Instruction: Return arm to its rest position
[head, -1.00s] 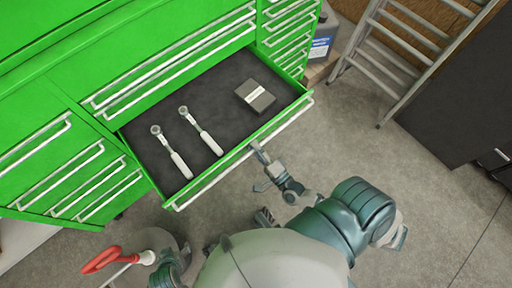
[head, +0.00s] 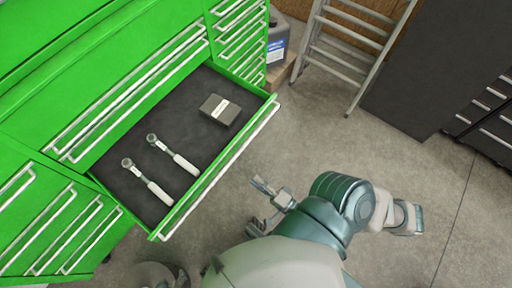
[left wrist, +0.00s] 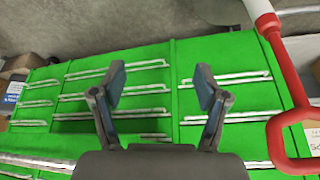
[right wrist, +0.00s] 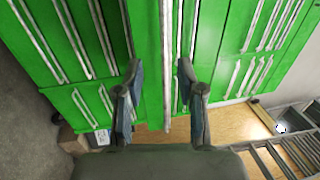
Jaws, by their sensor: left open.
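My right gripper (head: 266,192) is empty, in front of the open drawer and apart from its front rail in the head view. In the right wrist view its two fingers (right wrist: 160,73) stand apart with nothing between them, facing the green cabinet. My left gripper (left wrist: 160,82) is open and empty in the left wrist view, its fingers spread before the green cabinet fronts. In the head view only a bit of my left arm shows at the bottom edge, and the left fingers cannot be made out there.
The open drawer (head: 222,180) of the green cabinet (head: 60,95) holds two ratchets (head: 172,155) (head: 147,182) and a dark box (head: 220,109). A red-handled object (left wrist: 290,95) is close on the right of my left gripper. A ladder (head: 345,50) stands behind. Floor (head: 330,140) is clear right of the drawer.

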